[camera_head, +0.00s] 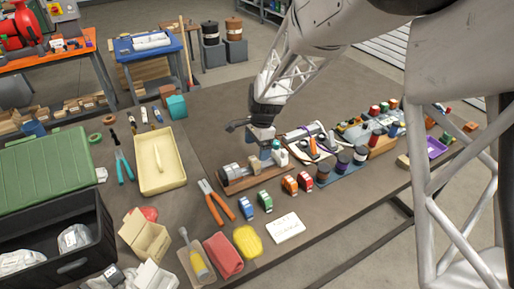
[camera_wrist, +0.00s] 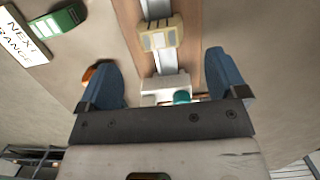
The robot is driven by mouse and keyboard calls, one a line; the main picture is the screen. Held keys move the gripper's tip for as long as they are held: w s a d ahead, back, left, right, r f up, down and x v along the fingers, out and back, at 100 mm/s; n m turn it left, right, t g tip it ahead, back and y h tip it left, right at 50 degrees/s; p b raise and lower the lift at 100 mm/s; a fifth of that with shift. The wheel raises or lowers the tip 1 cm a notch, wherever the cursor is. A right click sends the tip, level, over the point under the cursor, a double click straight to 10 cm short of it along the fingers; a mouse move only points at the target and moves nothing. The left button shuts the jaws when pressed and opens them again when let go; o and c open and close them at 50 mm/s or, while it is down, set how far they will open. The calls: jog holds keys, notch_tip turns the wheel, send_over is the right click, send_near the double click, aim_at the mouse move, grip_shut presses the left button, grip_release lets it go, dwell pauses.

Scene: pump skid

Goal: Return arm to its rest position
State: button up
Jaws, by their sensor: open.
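My gripper (camera_head: 268,146) hangs low over the wooden board with a metal rail and blocks, near the middle of the table. In the wrist view its two blue fingers are spread wide apart (camera_wrist: 160,72) with nothing gripped. The wooden board (camera_head: 232,186) runs up between the fingers in that view, with a tan block (camera_wrist: 160,38) on its rail. A white block (camera_wrist: 158,86) with a teal part lies between the fingers, partly hidden by the gripper body. My arm reaches in from the upper right of the head view.
A spool rack (camera_head: 341,172) is to the right. Orange-handled pliers (camera_head: 214,203), a yellow tray (camera_head: 142,172) and a black crate (camera_head: 90,262) are left. Bare tabletop (camera_head: 215,115) lies behind.

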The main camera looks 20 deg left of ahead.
jog(key=s+d+r+n+t, duration=0.15)
jog(key=s+d+r, duration=0.35)
jog(key=d+r, duration=0.5)
jog(key=s+d+r+n+t, duration=0.1)
jog(key=s+d+r+n, duration=0.35)
jog(key=d, duration=0.85)
jog(key=s+d+r+n, duration=0.1)
jog(key=s+d+r, duration=0.2)
jog(key=s+d, duration=0.5)
jog(key=s+d+r+n+t+h, duration=0.1)
jog(key=s+d+r, duration=0.2)
jog(key=s+d, duration=0.5)
jog(key=s, duration=0.5)
jog(key=shift+s+n, duration=0.3)
jog(key=shift+n, duration=0.1)
jog(key=shift+r, duration=0.1)
